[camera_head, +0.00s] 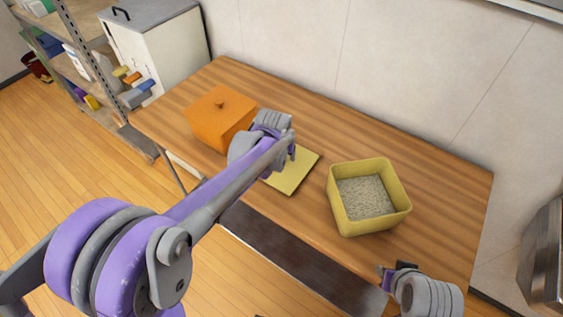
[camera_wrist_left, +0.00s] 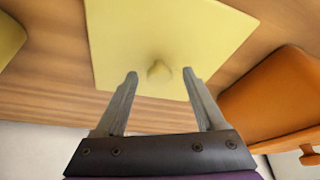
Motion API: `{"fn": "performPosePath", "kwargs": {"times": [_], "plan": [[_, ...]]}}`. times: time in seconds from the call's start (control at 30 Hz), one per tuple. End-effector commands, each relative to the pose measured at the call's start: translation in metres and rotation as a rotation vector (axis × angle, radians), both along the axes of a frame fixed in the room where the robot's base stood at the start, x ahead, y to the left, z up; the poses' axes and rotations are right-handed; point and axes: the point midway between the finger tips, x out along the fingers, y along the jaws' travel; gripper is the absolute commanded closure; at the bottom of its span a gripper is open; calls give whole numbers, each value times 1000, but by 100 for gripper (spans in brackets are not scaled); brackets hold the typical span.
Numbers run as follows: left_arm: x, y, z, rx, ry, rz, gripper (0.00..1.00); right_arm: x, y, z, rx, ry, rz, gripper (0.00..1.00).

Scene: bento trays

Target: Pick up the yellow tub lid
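The yellow tub lid (camera_head: 296,176) lies flat on the wooden table, partly hidden by my left arm in the head view. In the left wrist view the lid (camera_wrist_left: 160,35) is a pale yellow square with a small knob (camera_wrist_left: 159,71). My left gripper (camera_wrist_left: 160,74) is over the lid, open, with its two fingers on either side of the knob and apart from it. The yellow tub (camera_head: 342,214), open and holding pale grains, stands to the right of the lid. My right gripper (camera_head: 384,275) is at the table's front right; its finger opening is unclear.
An orange lidded box (camera_head: 207,124) stands just left of the lid; it also shows in the left wrist view (camera_wrist_left: 277,100). A wall (camera_head: 400,70) runs behind the table. The table's right side (camera_head: 450,200) is clear.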

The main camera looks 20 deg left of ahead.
Motion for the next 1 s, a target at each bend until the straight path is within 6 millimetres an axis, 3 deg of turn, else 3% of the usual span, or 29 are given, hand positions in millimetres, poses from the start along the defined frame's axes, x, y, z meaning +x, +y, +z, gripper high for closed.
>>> {"fn": "performPosePath", "kwargs": {"times": [0.03,0.3,0.4,0.77,1.0], "plan": [[0,0,0,0,0,0,38,0,0,0,0,0,0,65],[0,0,0,0,0,0,87,0,0,0,0,0,0,65],[0,0,0,0,0,0,100,0,0,0,0,0,0,65],[0,0,5,0,0,0,100,0,0,1,0,0,0,65],[0,0,47,0,-1,0,100,1,0,5,0,-2,0,65]]}}
